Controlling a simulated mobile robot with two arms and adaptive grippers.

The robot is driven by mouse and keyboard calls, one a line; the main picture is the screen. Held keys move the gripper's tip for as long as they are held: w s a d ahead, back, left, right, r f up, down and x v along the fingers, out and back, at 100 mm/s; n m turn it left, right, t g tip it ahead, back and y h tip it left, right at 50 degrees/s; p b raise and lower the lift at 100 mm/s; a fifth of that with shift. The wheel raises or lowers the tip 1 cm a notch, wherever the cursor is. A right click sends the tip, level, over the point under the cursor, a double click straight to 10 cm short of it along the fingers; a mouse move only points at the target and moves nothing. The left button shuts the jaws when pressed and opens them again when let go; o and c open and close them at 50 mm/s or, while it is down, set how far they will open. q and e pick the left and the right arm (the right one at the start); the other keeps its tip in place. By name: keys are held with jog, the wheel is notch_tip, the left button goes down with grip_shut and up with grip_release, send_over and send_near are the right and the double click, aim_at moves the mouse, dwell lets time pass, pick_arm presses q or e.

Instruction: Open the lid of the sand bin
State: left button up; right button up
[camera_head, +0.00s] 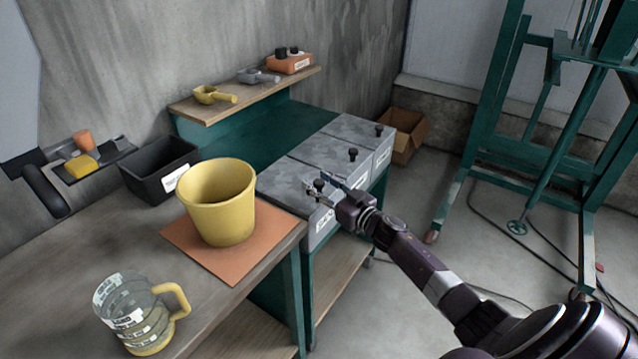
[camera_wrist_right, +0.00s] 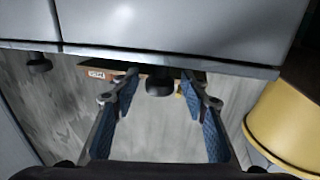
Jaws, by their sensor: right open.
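A row of grey metal bins with flat lids stands on the green bench; each lid has a black knob. My right gripper (camera_head: 325,190) is open at the knob (camera_head: 319,185) of the nearest lid (camera_head: 290,183). In the right wrist view this knob (camera_wrist_right: 160,83) sits between the two blue-padded fingers of the right gripper (camera_wrist_right: 160,95), with gaps on both sides. The lid is down. White labels are on the bin fronts, but I cannot read which one says sand. My left gripper is not in view.
A yellow bucket (camera_head: 218,203) stands on an orange mat (camera_head: 188,248) left of the bins. A measuring jug (camera_head: 140,313), a black box (camera_head: 160,170) and a shelf (camera_head: 245,95) with scoops are nearby. A cardboard box (camera_head: 405,130) and a green frame (camera_head: 485,120) stand beyond.

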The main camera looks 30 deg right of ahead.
grip_shut()
dwell(0.3)
